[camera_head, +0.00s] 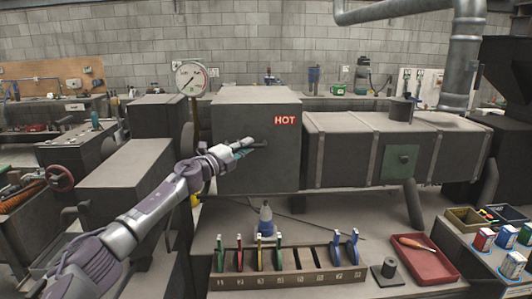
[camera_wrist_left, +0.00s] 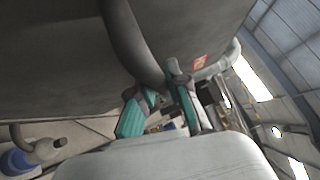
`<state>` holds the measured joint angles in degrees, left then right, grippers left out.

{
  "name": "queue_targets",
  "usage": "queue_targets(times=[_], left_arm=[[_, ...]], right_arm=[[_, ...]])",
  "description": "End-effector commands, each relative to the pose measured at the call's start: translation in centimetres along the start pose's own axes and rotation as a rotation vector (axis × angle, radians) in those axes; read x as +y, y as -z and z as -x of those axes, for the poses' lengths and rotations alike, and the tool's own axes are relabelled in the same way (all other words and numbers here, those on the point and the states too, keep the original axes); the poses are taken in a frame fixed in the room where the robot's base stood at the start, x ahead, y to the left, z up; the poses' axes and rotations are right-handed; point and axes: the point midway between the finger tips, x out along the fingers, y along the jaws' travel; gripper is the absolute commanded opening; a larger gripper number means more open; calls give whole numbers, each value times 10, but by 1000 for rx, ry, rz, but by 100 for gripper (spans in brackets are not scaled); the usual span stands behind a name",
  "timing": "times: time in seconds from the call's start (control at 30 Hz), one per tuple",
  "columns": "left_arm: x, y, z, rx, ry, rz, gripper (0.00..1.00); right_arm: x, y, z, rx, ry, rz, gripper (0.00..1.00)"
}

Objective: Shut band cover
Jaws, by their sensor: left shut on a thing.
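The band cover appears to be the large dark grey box (camera_head: 235,118) with a red HOT label (camera_head: 285,121), in the middle of the head view. A dark bar handle (camera_head: 259,145) sticks out from its front face. My left gripper (camera_head: 243,149) reaches it from the lower left and is shut on this handle. In the left wrist view the teal fingers (camera_wrist_left: 160,98) sit on either side of the dark curved handle bar (camera_wrist_left: 132,40). Whether the cover is fully shut is hard to tell. My right gripper is not in view.
A long grey ribbed housing (camera_head: 350,150) joins on the right. A dial gauge (camera_head: 191,79) stands at the left. Below are a numbered rack (camera_head: 290,280) with coloured tools, a bottle (camera_head: 266,220) and a red tray (camera_head: 428,262).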

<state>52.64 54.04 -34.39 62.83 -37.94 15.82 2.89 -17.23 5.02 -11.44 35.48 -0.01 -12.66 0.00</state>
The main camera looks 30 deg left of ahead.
Motion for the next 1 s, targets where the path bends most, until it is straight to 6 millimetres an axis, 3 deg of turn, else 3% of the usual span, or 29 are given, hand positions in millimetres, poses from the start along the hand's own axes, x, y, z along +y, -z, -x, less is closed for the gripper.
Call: queue_targets(times=[0.2, 0.6, 0.63, 0.77, 1.0], left_arm=[[3, -13, 14, 2, -5, 0, 0], [3, -16, 16, -1, -5, -1, 0], [3, -16, 16, -1, -5, -1, 19], [2, -16, 16, -1, -4, -1, 40], [1, -15, 15, 0, -2, 0, 41]], right_arm=[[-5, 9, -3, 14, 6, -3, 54], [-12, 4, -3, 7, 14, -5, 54], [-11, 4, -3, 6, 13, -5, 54], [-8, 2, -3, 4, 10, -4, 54], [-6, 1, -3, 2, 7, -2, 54]])
